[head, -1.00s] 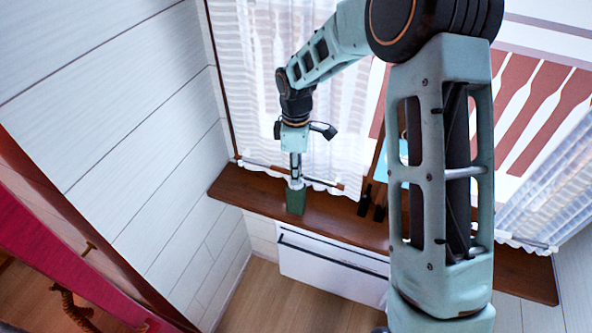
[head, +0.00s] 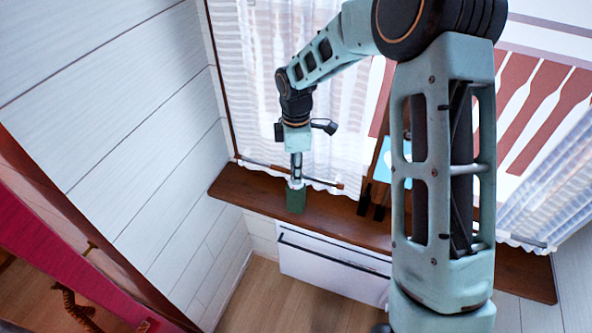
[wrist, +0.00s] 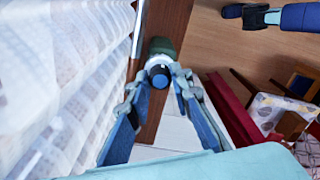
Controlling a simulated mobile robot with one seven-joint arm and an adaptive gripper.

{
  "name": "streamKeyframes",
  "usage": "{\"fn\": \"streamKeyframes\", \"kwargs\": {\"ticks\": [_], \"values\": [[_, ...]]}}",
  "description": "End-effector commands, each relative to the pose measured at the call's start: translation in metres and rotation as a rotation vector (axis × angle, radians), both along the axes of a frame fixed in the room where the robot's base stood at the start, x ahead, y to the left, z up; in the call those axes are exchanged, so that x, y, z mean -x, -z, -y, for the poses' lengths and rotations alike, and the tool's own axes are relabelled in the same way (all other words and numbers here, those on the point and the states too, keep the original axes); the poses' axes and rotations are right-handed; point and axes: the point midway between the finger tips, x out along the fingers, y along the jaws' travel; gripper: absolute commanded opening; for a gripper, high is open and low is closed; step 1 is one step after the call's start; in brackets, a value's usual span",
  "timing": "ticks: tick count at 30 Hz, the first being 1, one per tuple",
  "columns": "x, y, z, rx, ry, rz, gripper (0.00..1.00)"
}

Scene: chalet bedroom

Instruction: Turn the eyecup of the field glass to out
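The field glass stands upright on the brown window sill (head: 250,195). Its dark green body (head: 296,200) shows below my gripper in the head view. In the wrist view the green body (wrist: 161,46) lies behind a pale ring and a round dark eyecup (wrist: 159,76) with a blue face. My gripper (head: 296,180) points straight down over it. In the wrist view my gripper's fingertips (wrist: 160,72) lie on either side of the eyecup and seem to touch it. The exact contact and any mark of the eyecup's setting are too small to tell.
A white curtain (head: 260,90) hangs close behind the sill. A picture with a light blue patch (head: 384,160) stands on the sill to the right, partly behind my arm. A white heater (head: 330,265) is below. A patterned chair (wrist: 270,112) shows in the wrist view.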

Motion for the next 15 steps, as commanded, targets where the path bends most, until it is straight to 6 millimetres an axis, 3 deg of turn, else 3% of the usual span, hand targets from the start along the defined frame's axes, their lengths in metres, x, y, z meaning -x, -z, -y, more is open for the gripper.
{"fn": "streamKeyframes", "kwargs": {"ticks": [4,15], "values": [[-0.0001,0.0000,0.0002,0.000,0.001,0.000,0.37],[-0.0006,-0.0053,-0.0001,0.000,0.002,0.002,0.37]]}}
